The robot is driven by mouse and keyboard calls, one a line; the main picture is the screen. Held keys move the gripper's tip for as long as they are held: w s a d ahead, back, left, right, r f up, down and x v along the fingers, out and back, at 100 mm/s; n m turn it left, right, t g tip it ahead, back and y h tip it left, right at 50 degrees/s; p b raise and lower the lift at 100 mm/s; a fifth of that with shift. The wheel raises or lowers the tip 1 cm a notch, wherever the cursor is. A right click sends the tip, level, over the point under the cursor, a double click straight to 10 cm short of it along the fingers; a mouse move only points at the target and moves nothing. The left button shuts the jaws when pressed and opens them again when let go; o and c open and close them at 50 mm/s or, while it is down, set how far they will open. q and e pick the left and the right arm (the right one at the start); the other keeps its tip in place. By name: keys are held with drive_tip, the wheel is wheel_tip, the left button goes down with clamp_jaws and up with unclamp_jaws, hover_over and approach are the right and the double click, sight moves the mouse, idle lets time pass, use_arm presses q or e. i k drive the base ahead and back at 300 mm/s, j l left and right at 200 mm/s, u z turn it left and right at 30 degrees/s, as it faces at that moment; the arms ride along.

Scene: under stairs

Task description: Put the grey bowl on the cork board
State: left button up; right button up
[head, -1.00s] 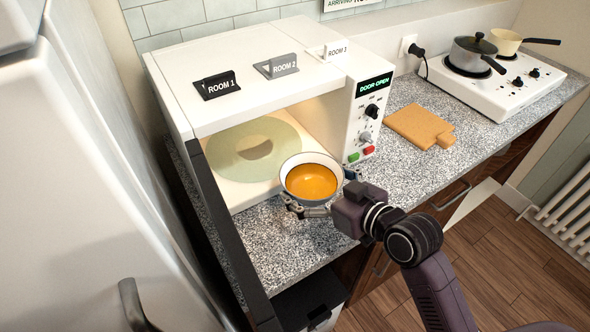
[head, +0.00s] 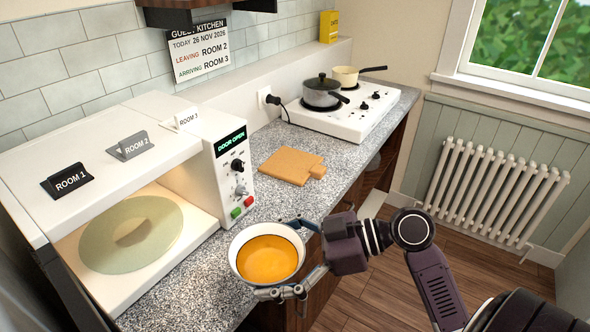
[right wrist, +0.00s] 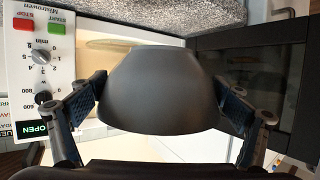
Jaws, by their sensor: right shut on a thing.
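The grey bowl (head: 240,240) has a pale inside and holds an orange liquid. My right gripper (head: 290,262) is shut on it and holds it level at the counter's front edge, in front of the microwave. In the right wrist view the bowl's dark outside (right wrist: 160,92) sits between the two fingers (right wrist: 165,100). The cork board (head: 291,166), a tan board with a short handle, lies bare on the counter behind and to the right of the bowl. My left gripper is not in view.
The microwave (head: 110,140) stands open at the left, its display reading DOOR OPEN, with a glass plate (head: 150,250) inside. A white hob (head: 350,118) carries a lidded grey pot (head: 322,95) and a cream pan (head: 345,76). Speckled counter (head: 205,280) is free around the board.

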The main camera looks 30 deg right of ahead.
sight(291, 162)
drive_tip(key=k+l, duration=0.1)
drive_tip(key=l, duration=0.85)
drive_tip(key=k+l, duration=0.15)
drive_tip(key=l, duration=0.3)
drive_tip(key=i+l, duration=0.2)
drive_tip(key=i, duration=0.25)
drive_tip(key=i+l+u, duration=0.1)
drive_tip(key=i, duration=0.4)
drive_tip(key=l, duration=0.1)
